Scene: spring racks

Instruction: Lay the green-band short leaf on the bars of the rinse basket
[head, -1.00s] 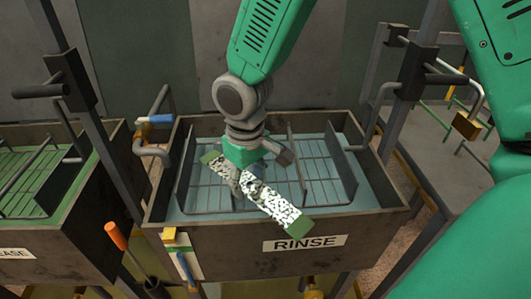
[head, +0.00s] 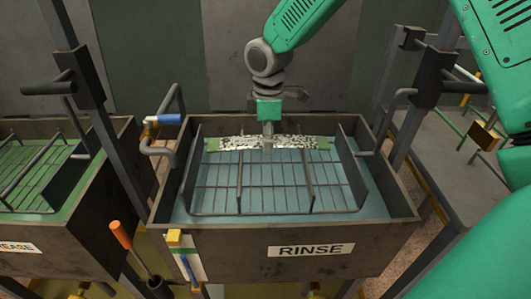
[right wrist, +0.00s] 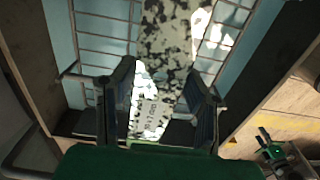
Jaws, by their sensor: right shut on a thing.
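The green-band short leaf (head: 295,142) is a flat strip with black-and-white mottling and green ends. It lies crosswise over the far part of the rinse basket (head: 225,187), a wire frame with upright dividers in the RINSE tank. My right gripper (head: 267,145) points down and is shut on the leaf near its middle. In the right wrist view the leaf (right wrist: 166,30) runs between the two dark fingers (right wrist: 160,88), with basket bars behind it. I cannot tell whether the leaf touches the bars. My left gripper is not in view.
The RINSE tank (head: 235,244) has dark walls around the basket. A pipe with a blue-handled valve (head: 168,119) is at its left rear. Another tank with a green inside (head: 30,175) stands at left. Dark posts rise on both sides. The basket's near part is clear.

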